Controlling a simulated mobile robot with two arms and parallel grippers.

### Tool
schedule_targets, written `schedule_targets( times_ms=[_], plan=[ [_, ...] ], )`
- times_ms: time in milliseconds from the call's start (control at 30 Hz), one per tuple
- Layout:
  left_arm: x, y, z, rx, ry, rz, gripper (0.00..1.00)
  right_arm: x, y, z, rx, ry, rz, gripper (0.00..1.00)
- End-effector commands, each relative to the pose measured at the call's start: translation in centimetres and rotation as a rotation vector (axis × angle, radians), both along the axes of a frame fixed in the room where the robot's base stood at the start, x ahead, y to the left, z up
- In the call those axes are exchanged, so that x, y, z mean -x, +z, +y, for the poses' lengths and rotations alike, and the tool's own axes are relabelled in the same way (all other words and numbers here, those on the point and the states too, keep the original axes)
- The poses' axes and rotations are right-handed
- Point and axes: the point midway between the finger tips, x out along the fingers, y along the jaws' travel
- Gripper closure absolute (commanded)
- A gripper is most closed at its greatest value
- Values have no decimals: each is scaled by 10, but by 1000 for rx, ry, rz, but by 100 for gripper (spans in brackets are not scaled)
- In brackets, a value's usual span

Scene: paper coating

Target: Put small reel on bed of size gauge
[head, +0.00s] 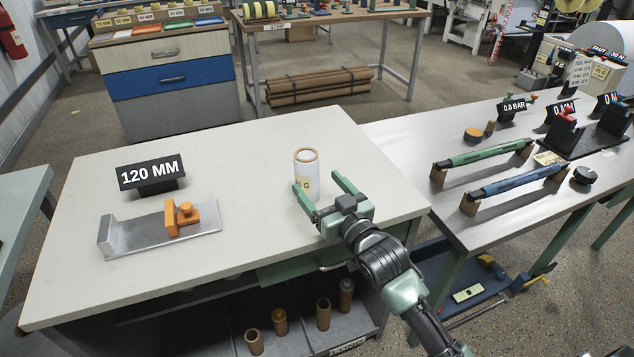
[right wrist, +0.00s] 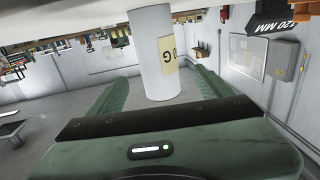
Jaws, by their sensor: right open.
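The small reel (head: 307,172) is a white upright cylinder with a brown rim and a yellow label, standing on the pale table. It also shows in the right wrist view (right wrist: 153,60), between the fingers. The size gauge (head: 150,233) is a grey metal bed with an upright end plate at its left and an orange sliding jaw (head: 183,216); its bed is empty. My right gripper (head: 318,186) is open, with its green fingers on either side of the reel's lower part. In the right wrist view the gripper (right wrist: 160,92) shows gaps beside the reel. My left gripper is not in view.
A black "120 MM" sign (head: 150,174) stands behind the gauge. The pale table (head: 240,160) is clear between gauge and reel. A second table (head: 500,205) at right holds green and blue bars on brown supports.

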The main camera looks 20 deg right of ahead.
Motion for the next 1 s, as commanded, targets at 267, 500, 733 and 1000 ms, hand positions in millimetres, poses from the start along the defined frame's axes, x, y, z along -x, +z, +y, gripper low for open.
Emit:
schedule_targets(
  times_ms=[267,500,733,1000],
  plan=[
    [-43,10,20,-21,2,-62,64,-36,2,4,-1,-1,-1,21],
    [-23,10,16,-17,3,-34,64,-63,0,8,-1,-1,-1,21],
    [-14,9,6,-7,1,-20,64,-65,-1,8,0,-1,-1,21],
    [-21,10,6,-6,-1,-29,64,-65,-1,8,-1,-1,0,89]
  ],
)
